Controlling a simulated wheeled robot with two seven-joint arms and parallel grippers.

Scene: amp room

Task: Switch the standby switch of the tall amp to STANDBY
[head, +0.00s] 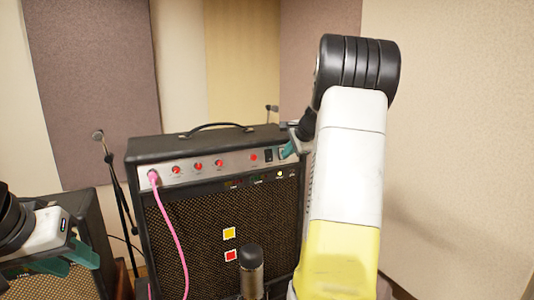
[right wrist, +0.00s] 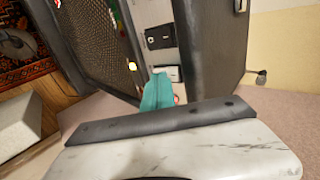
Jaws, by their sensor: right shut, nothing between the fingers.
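The tall amp (head: 222,210) is a black cabinet with a silver control panel holding red knobs and rocker switches at its right end. One dark rocker switch (head: 268,155) shows in the head view. The right wrist view shows a dark rocker (right wrist: 160,37) and a second rocker with a pale face (right wrist: 167,73); I cannot read which is the standby switch. My right gripper (head: 287,151) is shut and empty at the panel's right end. Its teal fingertips (right wrist: 158,90) are at the pale rocker; contact is unclear. My left gripper (head: 68,259) looks open and empty at lower left.
A pink cable (head: 172,230) is plugged into the panel's left end. A microphone (head: 252,270) stands before the amp, and a mic stand (head: 112,175) is left of it. A smaller amp (head: 95,230) is at left, behind my left gripper. A wall (head: 450,150) bounds the right.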

